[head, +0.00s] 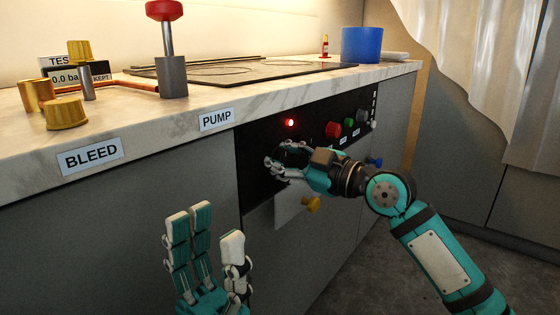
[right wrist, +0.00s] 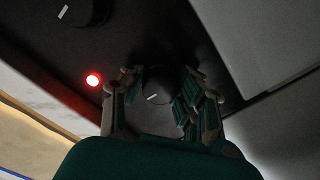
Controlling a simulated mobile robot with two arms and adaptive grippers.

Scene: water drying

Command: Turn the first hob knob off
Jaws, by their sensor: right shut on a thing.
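A black hob knob (right wrist: 155,86) with a pale pointer mark is between the fingers of my right gripper (right wrist: 160,98) in the right wrist view. In the head view my right gripper (head: 280,162) is at the left part of the black control panel (head: 255,150) and its fingers mostly hide the knob. The right gripper is shut on this knob. A lit red lamp (head: 289,122) is just above it; it also shows in the right wrist view (right wrist: 92,79). My left gripper (head: 212,222) is open and empty, fingers up, in front of the cabinet.
The panel also bears a red knob (head: 333,129) and a green knob (head: 349,122). A yellow handle (head: 312,204) and a blue handle (head: 374,162) stick out lower down. Above, the counter (head: 215,103) holds the hob (head: 240,70), a red-topped pump (head: 171,75) and a blue pot (head: 361,45).

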